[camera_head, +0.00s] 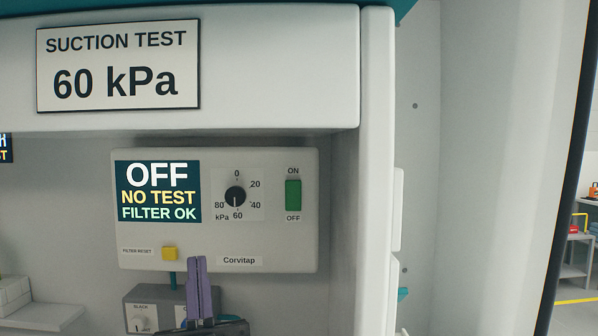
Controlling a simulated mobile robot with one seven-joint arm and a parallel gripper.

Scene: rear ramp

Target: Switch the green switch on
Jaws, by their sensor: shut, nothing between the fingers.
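The green switch (293,195) is on the right side of a white wall panel (285,250) labelled Corvitap, between an ON label above and an OFF label below. The panel's display (158,191) reads OFF, NO TEST, FILTER OK. My gripper (197,260) has purple fingers pointing up, shut and empty. In the picture it is below and left of the switch, overlapping the panel's lower edge. I cannot tell whether it touches the panel.
A black dial (235,195) sits left of the switch, its pointer near 60. A yellow filter reset button (170,254) is just left of my fingertips. A grey box (140,310) with knobs is below the panel. A white side wall (376,180) stands to the right.

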